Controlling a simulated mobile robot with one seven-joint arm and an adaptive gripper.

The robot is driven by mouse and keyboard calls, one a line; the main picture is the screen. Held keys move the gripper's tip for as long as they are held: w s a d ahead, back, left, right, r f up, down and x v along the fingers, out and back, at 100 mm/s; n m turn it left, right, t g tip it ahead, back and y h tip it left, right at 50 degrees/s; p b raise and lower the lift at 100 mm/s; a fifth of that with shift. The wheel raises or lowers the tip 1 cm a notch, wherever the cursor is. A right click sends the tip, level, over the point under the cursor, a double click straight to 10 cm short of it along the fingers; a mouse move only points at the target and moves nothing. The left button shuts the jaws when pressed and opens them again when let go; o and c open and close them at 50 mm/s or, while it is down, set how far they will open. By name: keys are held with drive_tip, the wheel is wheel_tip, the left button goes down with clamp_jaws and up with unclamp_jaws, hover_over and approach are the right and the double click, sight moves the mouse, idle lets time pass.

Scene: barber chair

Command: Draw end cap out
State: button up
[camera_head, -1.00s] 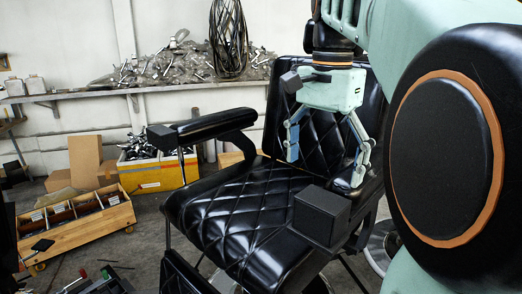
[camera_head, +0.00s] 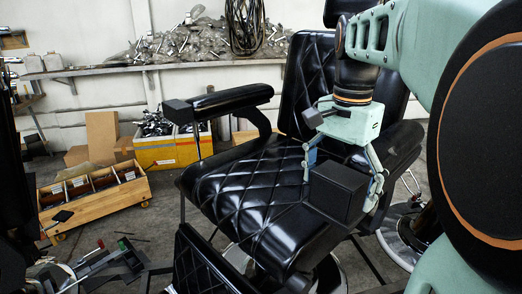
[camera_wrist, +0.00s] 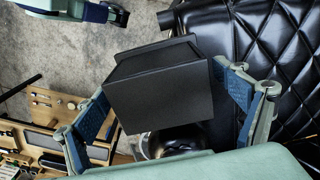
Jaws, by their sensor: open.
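A black box-shaped end cap (camera_head: 338,190) sits at the front end of the chair's near armrest. It also shows in the wrist view (camera_wrist: 160,95), slightly tilted in the picture. My gripper (camera_head: 342,178) is open, with one finger on each side of this cap; in the wrist view my gripper (camera_wrist: 163,85) has visible gaps beside the cap, wider at the fingers' bases. Whether a fingertip touches it I cannot tell. A matching black end cap (camera_head: 178,111) is on the far armrest (camera_head: 232,99). The black quilted barber chair (camera_head: 245,190) stands below.
A wooden crate (camera_head: 98,212) with compartments stands on the floor at left. A yellow bin (camera_head: 175,152) of metal parts and cardboard boxes stand behind it. Tools lie at lower left. A cluttered shelf (camera_head: 130,70) runs along the wall.

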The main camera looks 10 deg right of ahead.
sight(339, 174)
drive_tip(key=c, duration=1.8)
drive_tip(key=shift+r, duration=0.1)
drive_tip(key=shift+r+p, duration=2.9)
